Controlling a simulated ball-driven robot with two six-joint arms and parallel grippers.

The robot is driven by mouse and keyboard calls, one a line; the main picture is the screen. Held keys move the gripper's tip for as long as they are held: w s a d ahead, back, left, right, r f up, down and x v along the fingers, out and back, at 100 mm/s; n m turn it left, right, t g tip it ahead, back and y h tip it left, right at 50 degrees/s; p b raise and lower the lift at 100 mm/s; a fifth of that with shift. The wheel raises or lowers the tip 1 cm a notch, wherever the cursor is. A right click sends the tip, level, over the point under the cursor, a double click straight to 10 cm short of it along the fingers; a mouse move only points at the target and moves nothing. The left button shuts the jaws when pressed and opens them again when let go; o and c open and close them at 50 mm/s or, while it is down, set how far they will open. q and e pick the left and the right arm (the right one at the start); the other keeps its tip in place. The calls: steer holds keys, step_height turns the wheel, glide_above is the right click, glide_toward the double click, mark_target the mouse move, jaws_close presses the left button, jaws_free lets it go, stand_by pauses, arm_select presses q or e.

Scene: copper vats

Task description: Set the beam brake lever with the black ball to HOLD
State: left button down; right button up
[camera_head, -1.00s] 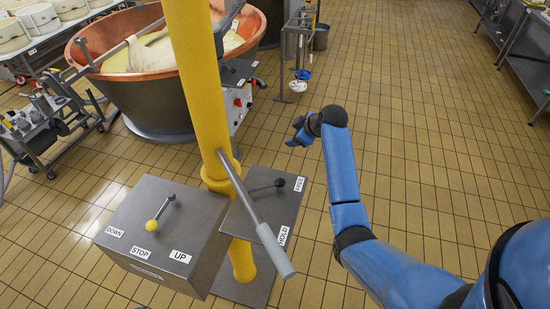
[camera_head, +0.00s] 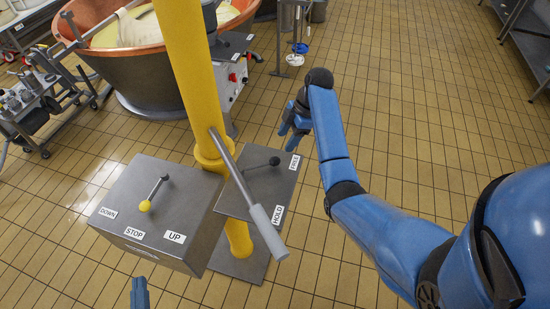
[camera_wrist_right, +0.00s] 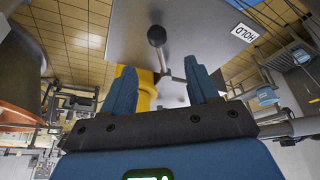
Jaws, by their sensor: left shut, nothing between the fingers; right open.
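The beam brake lever with the black ball (camera_head: 275,161) stands on the grey plate (camera_head: 238,200) right of the yellow column, its ball pointing towards the FREE label (camera_head: 294,166). The HOLD label (camera_head: 278,215) is at the plate's near right corner. My right gripper (camera_head: 290,126) is open, just beyond the plate's right side, apart from the lever. In the right wrist view the ball (camera_wrist_right: 156,35) shows ahead, between and beyond the open fingers (camera_wrist_right: 162,78), with the HOLD label (camera_wrist_right: 243,33) to the right. My left gripper (camera_head: 139,292) is shut and empty at the bottom edge, partly cut off.
A grey bar with a light grip (camera_head: 267,232) slants from the yellow column (camera_head: 185,60) across the plate. A box with a yellow-ball lever (camera_head: 145,206) and DOWN, STOP and UP labels stands left. A copper vat (camera_head: 140,70) is behind.

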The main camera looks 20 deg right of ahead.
mark_target(275, 159)
steer(key=b+x, duration=0.7)
steer(key=x, duration=0.1)
steer(key=shift+w+d+f+b, duration=0.1)
steer(key=shift+f+b, duration=0.05)
steer(key=shift+b, duration=0.25)
steer(key=shift+f, duration=0.25)
steer(key=shift+x, duration=1.05)
steer(key=shift+r, duration=0.1)
jaws_close()
